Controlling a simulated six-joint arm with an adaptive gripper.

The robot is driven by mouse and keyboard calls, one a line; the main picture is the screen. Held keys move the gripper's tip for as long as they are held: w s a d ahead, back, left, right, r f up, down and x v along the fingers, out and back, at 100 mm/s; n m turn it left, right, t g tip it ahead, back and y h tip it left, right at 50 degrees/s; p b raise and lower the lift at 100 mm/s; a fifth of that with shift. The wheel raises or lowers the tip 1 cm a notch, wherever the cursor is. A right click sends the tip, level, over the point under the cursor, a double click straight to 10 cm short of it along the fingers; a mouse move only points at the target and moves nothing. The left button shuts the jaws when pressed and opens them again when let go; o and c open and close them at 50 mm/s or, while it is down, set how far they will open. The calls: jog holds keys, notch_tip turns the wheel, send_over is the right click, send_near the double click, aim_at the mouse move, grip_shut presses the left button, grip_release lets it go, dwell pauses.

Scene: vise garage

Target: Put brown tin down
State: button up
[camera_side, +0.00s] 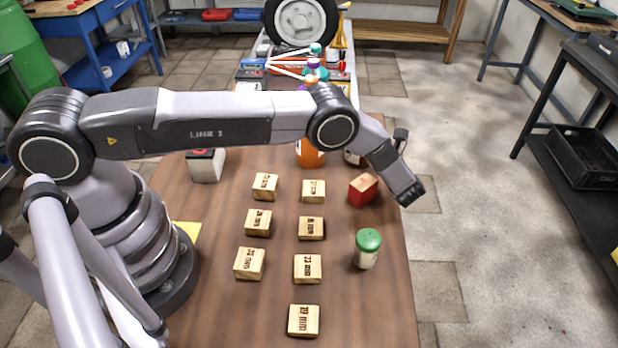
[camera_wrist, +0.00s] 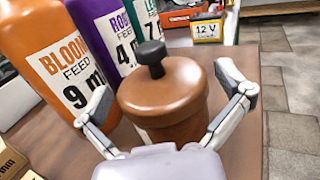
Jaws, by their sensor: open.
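The brown tin (camera_wrist: 165,92) has a brown lid with a black knob and a pale label low on its side. It is in the middle of the wrist view. My gripper (camera_wrist: 170,97) is open, with one finger on each side of the tin. The right finger looks apart from it; I cannot tell whether the left one touches. My gripper's palm hides the tin's base, so its contact with the table is not visible. In the side view, my arm covers most of the area around the tin, near the table's right edge.
An orange bottle (camera_wrist: 45,55) and a purple bottle (camera_wrist: 115,35) stand close behind and left of the tin. A red box (camera_side: 363,190) and a green-lidded jar (camera_side: 367,249) stand along the right edge. Several wooden blocks (camera_side: 311,228) occupy the middle table.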

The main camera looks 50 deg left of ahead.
jog(key=v, duration=1.1)
jog(key=shift+f, duration=0.1)
jog(key=shift+d, duration=0.2)
jog(key=w+a+r+n+g+h, duration=0.2)
jog(key=a+r+n+g+h, duration=0.15)
jog(key=r, duration=0.95)
jog(key=s+a+r+n+g+h, duration=0.1)
jog(key=s+a+r+n+h, duration=0.2)
jog(key=r, duration=0.5)
jog(key=s+a+r+n+g+h, duration=0.1)
jog(key=s+a+r+n+h, duration=0.1)
jog(key=s+a+r+n, duration=0.35)
jog(key=s+a+r+n+h, duration=0.1)
jog(key=s+a+r+h, duration=0.2)
jog(key=s+r, duration=0.5)
jog(key=s+r+n+t+h, duration=0.1)
jog(key=s+n+t+h, duration=0.4)
jog(key=s, duration=1.7)
jog(key=n, duration=0.3)
jog(key=shift+s+d+n, duration=0.2)
jog(key=shift+s+n, duration=0.05)
jog(key=shift+n, duration=0.15)
